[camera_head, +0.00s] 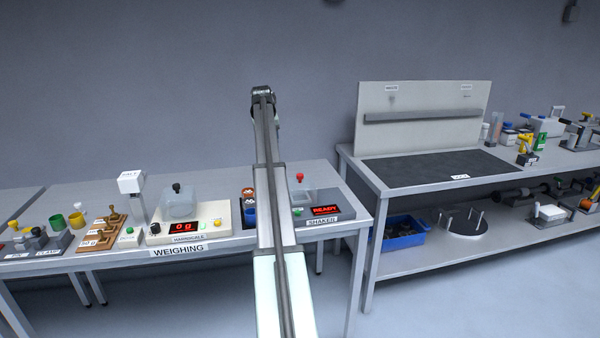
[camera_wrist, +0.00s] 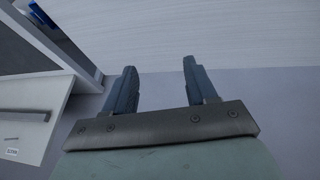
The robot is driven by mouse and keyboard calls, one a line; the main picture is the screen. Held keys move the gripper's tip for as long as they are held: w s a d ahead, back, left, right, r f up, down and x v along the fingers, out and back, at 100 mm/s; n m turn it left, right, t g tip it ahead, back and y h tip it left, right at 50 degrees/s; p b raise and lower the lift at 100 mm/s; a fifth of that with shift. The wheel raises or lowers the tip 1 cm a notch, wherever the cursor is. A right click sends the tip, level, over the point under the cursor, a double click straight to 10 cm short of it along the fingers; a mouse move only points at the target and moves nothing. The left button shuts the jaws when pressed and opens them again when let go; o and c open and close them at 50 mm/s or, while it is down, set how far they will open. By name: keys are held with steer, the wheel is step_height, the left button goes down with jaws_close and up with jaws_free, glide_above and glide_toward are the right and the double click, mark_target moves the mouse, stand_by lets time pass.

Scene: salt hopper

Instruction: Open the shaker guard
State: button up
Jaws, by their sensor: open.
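The shaker (camera_head: 319,213) stands on the right end of the weighing table in the head view, with a red READY display, a "SHAKER" label and a green button. A clear guard (camera_head: 302,196) with a red knob (camera_head: 299,177) shows on it, partly hidden behind my arm. I cannot tell clearly whether the guard is shut. My gripper (camera_wrist: 158,80) is open and empty in the wrist view, with grey fingers apart against bare wall and floor. The shaker is not in the wrist view. In the head view my gripper's fingers cannot be made out.
Left of my arm, the weighing table holds a scale (camera_head: 188,226) reading 0 g under a clear cover, and small cups. A higher bench (camera_head: 369,181) with an upright back panel (camera_head: 420,139) stands to the right. A blue bin (camera_head: 398,240) sits on its lower shelf.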

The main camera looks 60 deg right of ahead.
mark_target(300, 174)
steer(key=s+d+r+m+g+y, duration=0.2)
steer(key=s+m+y, duration=0.15)
steer(key=s, duration=1.05)
steer(key=shift+n+y, duration=0.35)
step_height(300, 174, down, 13)
steer(key=shift+w+f, duration=0.15)
steer(key=shift+f, duration=0.05)
steer(key=shift+c, duration=0.4)
jaws_close()
